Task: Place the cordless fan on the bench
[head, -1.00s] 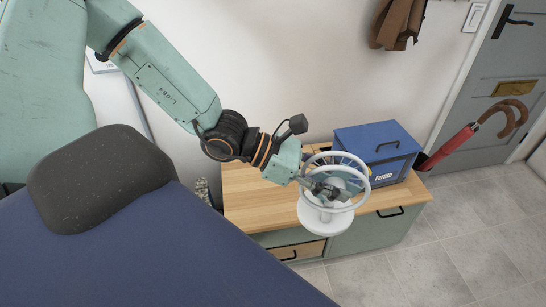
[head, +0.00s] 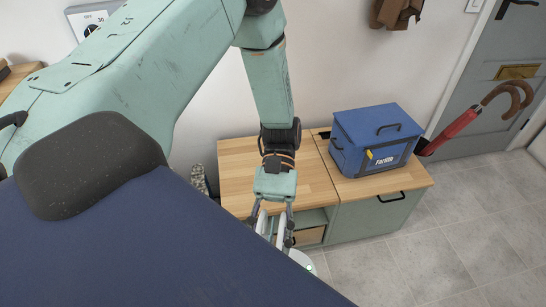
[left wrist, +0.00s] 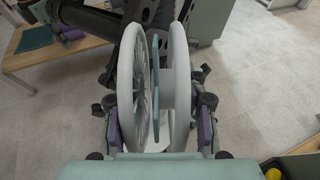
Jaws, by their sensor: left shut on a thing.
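The cordless fan (head: 263,224) is white with a round wire guard and a round base. My left gripper (head: 271,218) is shut on it and holds it edge-on in front of the bench's near edge. The fan's base (head: 302,260) shows low in the head view, partly hidden by my dark blue body. In the left wrist view the fan (left wrist: 178,80) stands between the two fingers (left wrist: 157,108), its guard rings seen from the side. The bench (head: 240,160) has a light wooden top and green-grey drawers. My right gripper is not in view.
A blue box (head: 372,125) with a handle sits on the bench's right part. The left part of the wooden top is clear. A red umbrella (head: 453,140) with a curved wooden handle leans at the bench's right end by the grey door (head: 500,100).

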